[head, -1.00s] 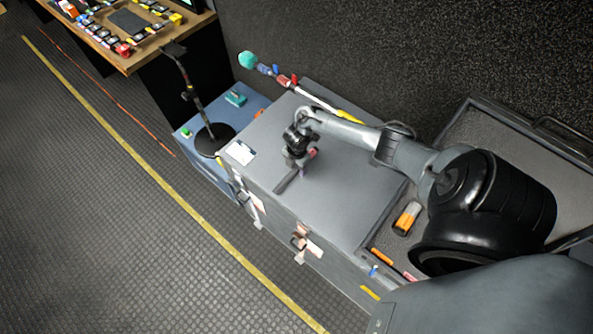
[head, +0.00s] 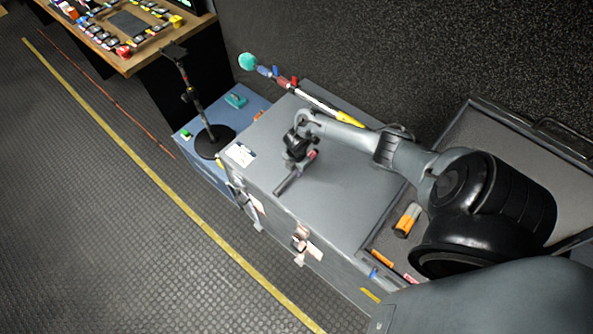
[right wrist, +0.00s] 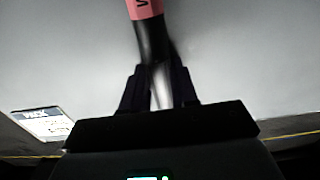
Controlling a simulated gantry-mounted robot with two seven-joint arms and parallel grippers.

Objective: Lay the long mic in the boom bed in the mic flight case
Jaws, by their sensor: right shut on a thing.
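My right gripper (head: 299,166) is shut on the long mic (head: 285,187), a slim dark rod with a pink band, over the grey case top. In the right wrist view the mic's black shaft (right wrist: 152,42) runs up from between the fingers (right wrist: 158,88) to the pink band. I cannot tell how far it is above the top. My left gripper is not in view. The grey case (head: 345,205) has a flat top and latches on its front. I cannot make out a boom bed. An open compartment (head: 385,240) shows at its right, partly behind my arm.
A boom pole (head: 318,103) with a teal tip lies along the back. A black stand (head: 210,140) is on the blue case at left. A white card (head: 240,154) lies on the grey top. An orange and black object (head: 407,220) lies right. The grey top is mostly clear.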

